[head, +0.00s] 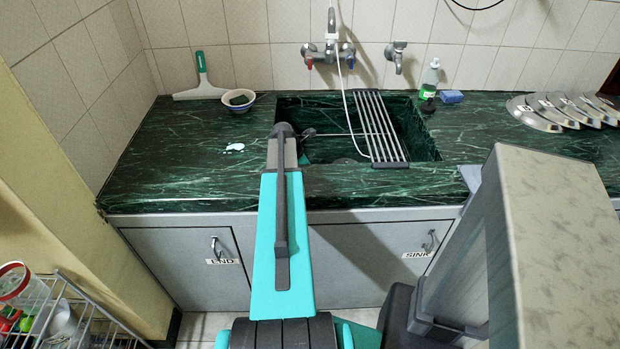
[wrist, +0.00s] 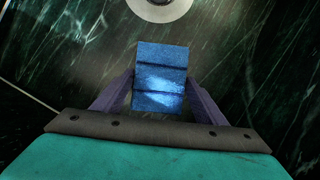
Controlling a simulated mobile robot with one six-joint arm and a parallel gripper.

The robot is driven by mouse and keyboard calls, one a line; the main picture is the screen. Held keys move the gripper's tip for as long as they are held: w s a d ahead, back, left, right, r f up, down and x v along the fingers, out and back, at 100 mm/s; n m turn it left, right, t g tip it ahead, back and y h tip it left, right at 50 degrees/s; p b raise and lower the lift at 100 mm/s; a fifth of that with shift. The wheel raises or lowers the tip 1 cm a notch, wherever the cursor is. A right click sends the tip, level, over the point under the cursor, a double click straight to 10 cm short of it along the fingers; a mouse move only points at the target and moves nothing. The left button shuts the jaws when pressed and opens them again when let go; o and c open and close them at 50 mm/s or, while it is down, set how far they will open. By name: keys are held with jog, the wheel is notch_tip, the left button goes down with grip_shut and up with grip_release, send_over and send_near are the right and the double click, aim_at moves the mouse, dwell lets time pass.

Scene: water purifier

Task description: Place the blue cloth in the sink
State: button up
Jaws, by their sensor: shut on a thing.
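The blue cloth (wrist: 160,78) is a folded, block-like blue piece between the two dark fingers of my gripper (wrist: 160,88) in the wrist view. My gripper is shut on it. Dark green marble lies beyond the cloth. In the head view, the sink (head: 420,133) is a dark green basin set in the counter. The end of my arm reaches over its left front edge. The held cloth does not show in the head view, so its height above the basin floor is hard to tell.
A drying rack (head: 381,127) and a white hose (head: 349,105) cross the sink. A bowl with a sponge (head: 238,101) stands left of it. A soap bottle (head: 430,79), another blue piece (head: 451,97) and several metal plates (head: 560,108) are to the right. A pale round fitting (wrist: 160,8) lies beyond the cloth.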

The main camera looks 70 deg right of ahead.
jog(key=shift+f, duration=0.15)
jog(key=o, duration=1)
jog(key=v, duration=1.2)
jog(key=shift+b, duration=0.35)
dwell(0.3)
